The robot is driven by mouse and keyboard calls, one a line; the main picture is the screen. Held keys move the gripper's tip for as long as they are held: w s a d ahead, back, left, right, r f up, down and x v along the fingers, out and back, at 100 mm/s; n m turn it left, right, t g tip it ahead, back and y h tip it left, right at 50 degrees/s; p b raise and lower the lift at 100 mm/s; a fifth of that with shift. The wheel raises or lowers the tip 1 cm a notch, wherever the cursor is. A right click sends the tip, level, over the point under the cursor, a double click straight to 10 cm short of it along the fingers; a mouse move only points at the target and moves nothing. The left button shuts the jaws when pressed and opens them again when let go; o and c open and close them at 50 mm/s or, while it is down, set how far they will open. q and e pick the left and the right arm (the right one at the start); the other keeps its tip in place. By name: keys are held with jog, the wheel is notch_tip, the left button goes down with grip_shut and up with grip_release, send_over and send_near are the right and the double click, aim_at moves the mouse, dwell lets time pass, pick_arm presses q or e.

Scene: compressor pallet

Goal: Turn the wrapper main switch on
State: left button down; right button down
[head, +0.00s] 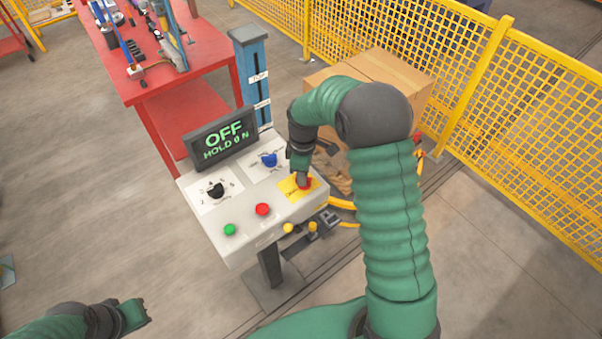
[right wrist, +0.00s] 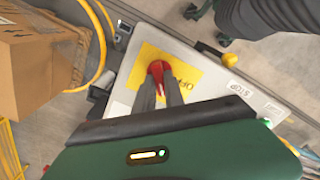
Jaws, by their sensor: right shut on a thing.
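The control panel (head: 242,205) stands on a post in the middle of the head view. Its main switch is a red knob (right wrist: 158,70) on a yellow plate (right wrist: 168,85) with OFF lettering, at the panel's right end. My right gripper (head: 303,180) is shut on the red knob, and in the right wrist view its two dark fingers (right wrist: 162,88) hold it. The fingers hide part of the knob.
The panel also has a black knob (head: 215,190), a blue knob (head: 269,159), a green button (head: 229,229) and a red button (head: 262,209). A red tool table (head: 205,55) stands behind left. Cardboard boxes (head: 375,68) and a yellow fence (head: 480,90) are at right. Open floor lies left.

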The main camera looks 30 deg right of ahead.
jog(key=m, duration=0.2)
jog(key=m+p, duration=0.1)
jog(key=m, duration=0.1)
jog(key=shift+s+d+m, duration=0.1)
jog(key=shift+d+m, duration=0.1)
jog(key=shift+m, duration=0.1)
jog(key=shift+s+f+m, duration=0.1)
jog(key=shift+f+m, duration=0.1)
jog(key=shift+m, duration=1.7)
jog(key=shift+s, duration=0.1)
jog(key=c, duration=1.7)
grip_release()
jog(key=shift+c, duration=0.2)
jog(key=o, duration=0.3)
jog(key=shift+r, duration=0.1)
